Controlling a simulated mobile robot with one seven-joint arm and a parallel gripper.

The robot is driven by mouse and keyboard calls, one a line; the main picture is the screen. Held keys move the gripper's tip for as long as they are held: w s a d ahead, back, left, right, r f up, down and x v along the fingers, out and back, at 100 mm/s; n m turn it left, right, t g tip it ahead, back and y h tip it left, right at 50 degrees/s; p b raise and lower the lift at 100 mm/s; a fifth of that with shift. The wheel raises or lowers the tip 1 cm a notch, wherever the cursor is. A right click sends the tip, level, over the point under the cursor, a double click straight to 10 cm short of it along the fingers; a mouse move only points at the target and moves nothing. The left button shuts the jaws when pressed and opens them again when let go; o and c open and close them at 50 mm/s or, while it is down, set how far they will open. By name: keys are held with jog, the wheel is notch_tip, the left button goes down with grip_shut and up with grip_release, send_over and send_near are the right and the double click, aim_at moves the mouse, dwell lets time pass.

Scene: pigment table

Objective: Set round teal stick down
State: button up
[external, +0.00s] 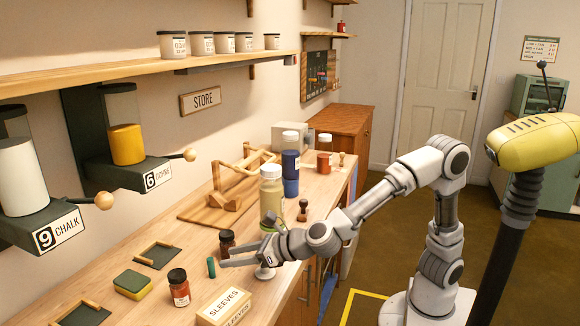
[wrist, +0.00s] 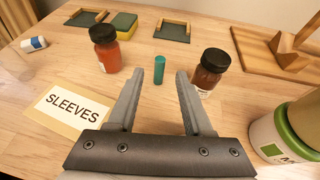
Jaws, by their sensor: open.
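The round teal stick (external: 211,267) stands upright on the wooden table. In the wrist view the teal stick (wrist: 159,69) stands beyond my fingertips, roughly centred between them, between two jars. My gripper (external: 223,257) is open and empty, with its fingers reaching low over the table toward the stick. In the wrist view the two fingers of my gripper (wrist: 158,75) are spread apart, with a gap around the line to the stick. I see no finger touching it.
An orange-red jar (wrist: 104,50) stands left of the stick and a brown jar (wrist: 210,70) close by the right finger. The SLEEVES box (external: 225,305) is near the front edge. A green-yellow sponge (external: 133,284) lies farther left. A large bottle (external: 271,195) stands behind my gripper.

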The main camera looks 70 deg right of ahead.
jog(key=v, duration=0.4)
jog(key=shift+s+r+p, duration=0.15)
jog(key=shift+p, duration=0.25)
jog(key=d+r+n+y, duration=0.1)
jog(key=n, duration=0.2)
jog(key=d+r+n+y, duration=0.1)
jog(key=d+r+n, duration=0.1)
jog(key=n, duration=0.1)
jog(key=s+d+r+n+y, duration=0.1)
jog(key=n, duration=0.2)
jog(key=shift+d+r, duration=0.2)
jog(key=shift+d, duration=0.05)
jog(key=s+d+f+n+g+h, duration=0.2)
jog(key=s+d+f+n+g, duration=0.2)
jog(key=s+d+n, duration=0.7)
jog(key=s+d+f+n+g+h, duration=0.2)
jog(key=s+d+f+n, duration=0.4)
jog(key=s+d+n, duration=0.5)
jog(key=d+n+g, duration=0.1)
jog(key=d+n, duration=0.1)
jog(key=n, duration=0.1)
jog(key=shift+d+f+n+g+h, duration=0.2)
jog(key=shift+f+n+g+h, duration=0.1)
jog(key=shift+f+g, duration=0.1)
